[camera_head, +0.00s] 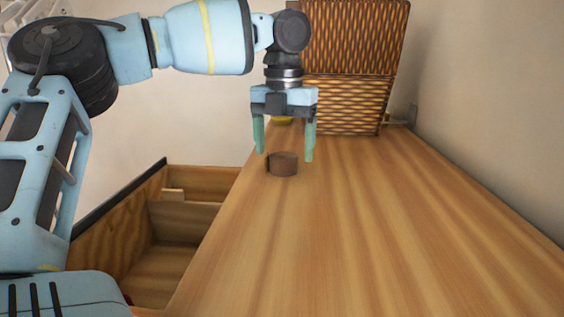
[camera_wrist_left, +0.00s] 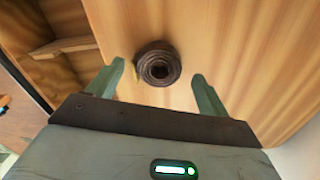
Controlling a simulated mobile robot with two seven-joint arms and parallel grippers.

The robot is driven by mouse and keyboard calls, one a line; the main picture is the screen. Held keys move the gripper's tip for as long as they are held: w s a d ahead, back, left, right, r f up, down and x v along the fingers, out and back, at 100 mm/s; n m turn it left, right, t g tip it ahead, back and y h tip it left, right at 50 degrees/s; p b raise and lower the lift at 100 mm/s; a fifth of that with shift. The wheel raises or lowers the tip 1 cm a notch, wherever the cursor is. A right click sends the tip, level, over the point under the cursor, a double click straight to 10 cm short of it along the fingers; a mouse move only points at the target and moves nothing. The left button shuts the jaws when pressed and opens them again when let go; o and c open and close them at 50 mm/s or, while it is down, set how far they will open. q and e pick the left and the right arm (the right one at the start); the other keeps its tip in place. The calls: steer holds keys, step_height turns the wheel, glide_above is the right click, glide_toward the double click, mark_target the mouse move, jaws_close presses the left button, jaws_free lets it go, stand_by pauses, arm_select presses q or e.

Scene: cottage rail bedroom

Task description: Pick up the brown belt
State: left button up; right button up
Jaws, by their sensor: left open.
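The brown belt (camera_head: 284,164) is rolled into a coil and stands on the wooden top, near its left edge. In the left wrist view the coil (camera_wrist_left: 158,66) shows from above, with its rings and dark centre visible. My left gripper (camera_head: 284,156) points down over the belt with its two green fingers apart. In the left wrist view the fingers (camera_wrist_left: 158,80) lie to either side of the coil, with gaps between them and it. The gripper is open and empty. My right gripper is not in view.
The wooden top (camera_head: 370,240) is clear toward the front and right. An open wooden drawer (camera_head: 205,184) lies below the left edge. A wall bounds the right.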

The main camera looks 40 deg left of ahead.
arm_select(q)
steer(key=shift+f, duration=1.2)
steer(key=c, duration=1.2)
steer(key=shift+r, duration=0.1)
steer(key=shift+r, duration=0.85)
steer(key=shift+s+a+r, duration=0.1)
steer(key=shift+s+r, duration=0.05)
steer(key=shift+r, duration=0.3)
steer(key=shift+s+a+r, duration=0.1)
steer(key=shift+r, duration=0.3)
steer(key=shift+s+a+r, duration=0.25)
steer(key=shift+s+a, duration=1.1)
steer(key=shift+s, duration=0.85)
steer(key=shift+s+a+r, duration=0.2)
steer(key=shift+s+a, duration=1.2)
steer(key=shift+s, duration=0.75)
steer(key=shift+s+a+r, duration=0.25)
steer(key=shift+s+a, duration=1.1)
steer(key=shift+s, duration=0.85)
